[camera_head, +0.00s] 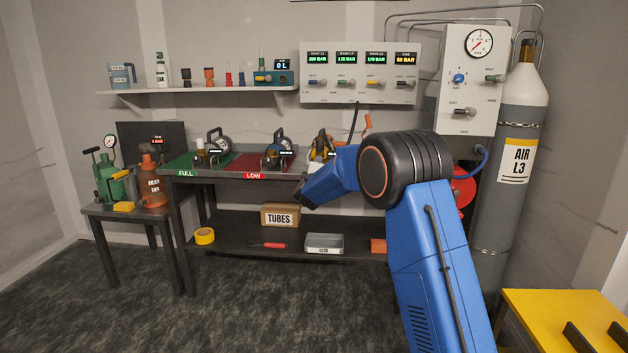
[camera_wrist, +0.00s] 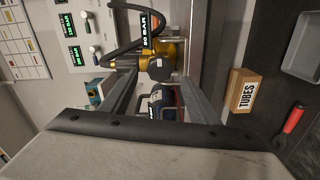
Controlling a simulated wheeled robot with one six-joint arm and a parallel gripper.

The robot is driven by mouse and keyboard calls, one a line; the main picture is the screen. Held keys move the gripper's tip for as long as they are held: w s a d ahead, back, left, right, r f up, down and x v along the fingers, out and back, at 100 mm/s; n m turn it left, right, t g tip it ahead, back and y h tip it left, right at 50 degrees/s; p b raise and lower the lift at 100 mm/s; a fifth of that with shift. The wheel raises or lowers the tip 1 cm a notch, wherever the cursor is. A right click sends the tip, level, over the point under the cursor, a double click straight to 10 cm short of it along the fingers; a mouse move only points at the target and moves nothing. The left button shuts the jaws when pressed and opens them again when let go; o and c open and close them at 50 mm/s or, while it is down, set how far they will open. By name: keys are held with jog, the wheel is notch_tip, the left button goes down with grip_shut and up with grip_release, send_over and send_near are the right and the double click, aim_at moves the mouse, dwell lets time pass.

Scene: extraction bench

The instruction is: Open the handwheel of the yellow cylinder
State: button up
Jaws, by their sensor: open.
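The yellow cylinder (camera_head: 321,146) lies at the right end of the bench top, partly hidden behind my blue arm. In the wrist view, which is turned on its side, the yellow cylinder (camera_wrist: 179,52) shows just beyond the fingertips. A dark knob-like part (camera_wrist: 124,62) sits on its left side and may be the handwheel; a round grey part faces the camera. My gripper (camera_wrist: 160,80) is open, with nothing clearly held between its fingers. Whether a finger touches the cylinder, I cannot tell. In the head view the gripper is not clearly visible.
Other small cylinders lie on the green and red bench zones (camera_head: 232,178). A black hose (camera_wrist: 125,42) curves close to the yellow cylinder. The gauge panel (camera_head: 360,90) hangs above the bench. A tubes box (camera_head: 281,216) and a grey tray (camera_head: 324,243) stand on the lower shelf.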

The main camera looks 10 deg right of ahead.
jog(key=v, duration=1.3)
jog(key=s+d+r+m+g+y, duration=0.1)
jog(key=s+r+m+g+y, duration=0.15)
jog(key=s, duration=1.05)
jog(key=s+d+r+m+g+y, duration=0.1)
jog(key=s+d+m+g+y, duration=0.2)
jog(key=s, duration=1)
jog(key=s+d+f+m+g, duration=0.2)
jog(key=s+f, duration=0.2)
jog(key=s, duration=0.8)
jog(key=s+d+f+m+g, duration=0.2)
jog(key=s+d+f+m, duration=0.1)
jog(key=s, duration=1)
jog(key=s+d+f+m+g, duration=0.2)
jog(key=s+f, duration=0.4)
jog(key=s, duration=0.6)
jog(key=shift+s+d+g+h, duration=0.35)
jog(key=shift+d+g+h, duration=0.1)
jog(key=shift+d+g, duration=0.1)
